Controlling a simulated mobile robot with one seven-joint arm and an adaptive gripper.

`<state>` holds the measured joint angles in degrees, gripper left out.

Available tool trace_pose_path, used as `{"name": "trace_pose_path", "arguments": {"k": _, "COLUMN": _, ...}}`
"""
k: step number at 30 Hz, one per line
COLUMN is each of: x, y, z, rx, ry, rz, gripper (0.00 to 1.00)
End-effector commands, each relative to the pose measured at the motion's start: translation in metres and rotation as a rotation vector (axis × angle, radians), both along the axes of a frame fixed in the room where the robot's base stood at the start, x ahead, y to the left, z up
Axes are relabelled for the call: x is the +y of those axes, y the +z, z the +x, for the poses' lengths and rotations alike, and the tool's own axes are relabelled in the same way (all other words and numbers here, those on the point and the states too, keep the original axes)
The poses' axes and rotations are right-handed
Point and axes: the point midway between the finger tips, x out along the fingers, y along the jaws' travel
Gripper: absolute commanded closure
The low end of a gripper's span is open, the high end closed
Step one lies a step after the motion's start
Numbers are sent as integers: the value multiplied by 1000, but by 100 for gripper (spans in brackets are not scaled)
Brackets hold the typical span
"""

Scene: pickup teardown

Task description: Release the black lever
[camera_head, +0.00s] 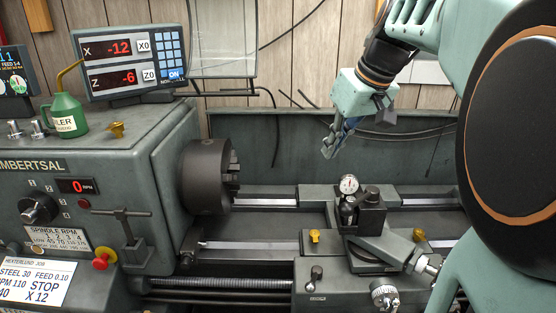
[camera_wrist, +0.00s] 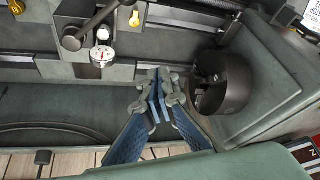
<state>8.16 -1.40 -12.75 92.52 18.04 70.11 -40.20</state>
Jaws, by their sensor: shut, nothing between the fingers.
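A dark lever with a ball end (camera_wrist: 72,38) shows on the tool post in the wrist view, just above and left of a round dial gauge (camera_wrist: 102,55). In the head view the tool post (camera_head: 372,212) stands on the carriage, with the dial gauge (camera_head: 348,185) at its upper left. My gripper (camera_head: 328,152) hangs above and behind the tool post, apart from it, pointing down and left. In the wrist view my gripper (camera_wrist: 159,75) has its blue fingers together with nothing between them. I cannot tell for sure which handle is the task's black lever.
The spindle chuck (camera_head: 208,175) is left of the tool post. A T-shaped dark handle (camera_head: 123,225) and a red knob (camera_head: 101,260) are on the headstock front. A green oil can (camera_head: 65,115) stands on the headstock. Yellow knobs (camera_head: 315,236) are on the carriage.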

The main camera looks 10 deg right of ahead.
Motion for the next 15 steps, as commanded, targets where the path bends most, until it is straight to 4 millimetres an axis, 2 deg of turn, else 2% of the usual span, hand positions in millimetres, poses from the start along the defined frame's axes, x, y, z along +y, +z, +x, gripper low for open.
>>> {"name": "trace_pose_path", "arguments": {"k": 3, "x": -15, "y": 2, "z": -14, "rx": 45, "ry": 30, "rz": -42, "gripper": 100}}
{"name": "trace_pose_path", "arguments": {"k": 6, "x": -21, "y": 0, "z": -21, "rx": 68, "ry": 50, "rz": -62, "gripper": 100}}
{"name": "trace_pose_path", "arguments": {"k": 15, "x": -24, "y": -2, "z": -24, "rx": 81, "ry": 61, "rz": -73, "gripper": 100}}
